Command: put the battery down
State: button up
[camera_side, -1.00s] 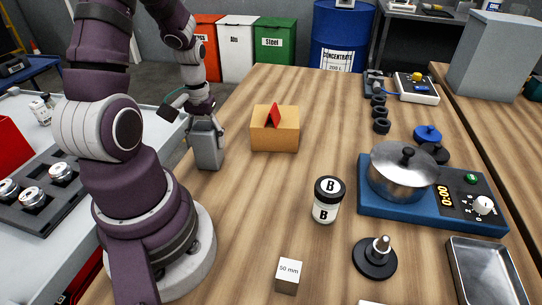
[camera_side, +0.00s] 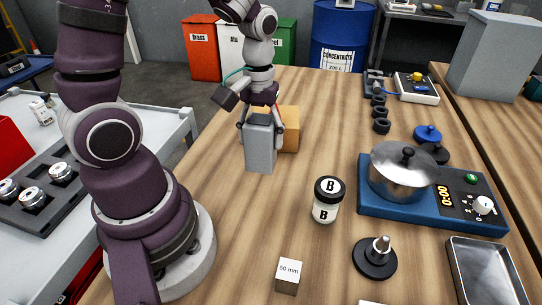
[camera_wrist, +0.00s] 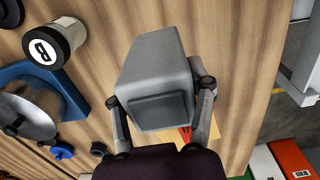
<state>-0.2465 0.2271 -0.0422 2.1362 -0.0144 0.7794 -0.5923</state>
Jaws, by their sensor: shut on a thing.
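The battery is a grey block (camera_side: 260,146), wider at one end, and my gripper (camera_side: 261,124) is shut on its upper part in the side view. It hangs upright in front of the cardboard-coloured box (camera_side: 291,132) and hides much of it. Whether its bottom touches the wooden table (camera_side: 230,205) is hard to tell. In the wrist view the battery (camera_wrist: 150,60) fills the middle, with the fingers of my gripper (camera_wrist: 160,100) on both sides of it.
A jar marked B (camera_side: 327,200) stands right of the battery. A steel pot (camera_side: 403,172) sits on a blue hotplate (camera_side: 390,213). A 50 mm cube (camera_side: 289,276), a black spindle base (camera_side: 375,258) and a metal tray (camera_side: 487,275) are nearer. Table left of the jar is clear.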

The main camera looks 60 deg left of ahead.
jog(key=w+d+f, duration=0.2)
jog(key=w, duration=1.4)
jog(key=shift+f, duration=0.2)
jog(key=shift+w+f, duration=0.1)
jog(key=shift+f, duration=1.65)
jog(key=shift+f, duration=0.1)
jog(key=o, duration=1.2)
jog(key=shift+o, duration=0.2)
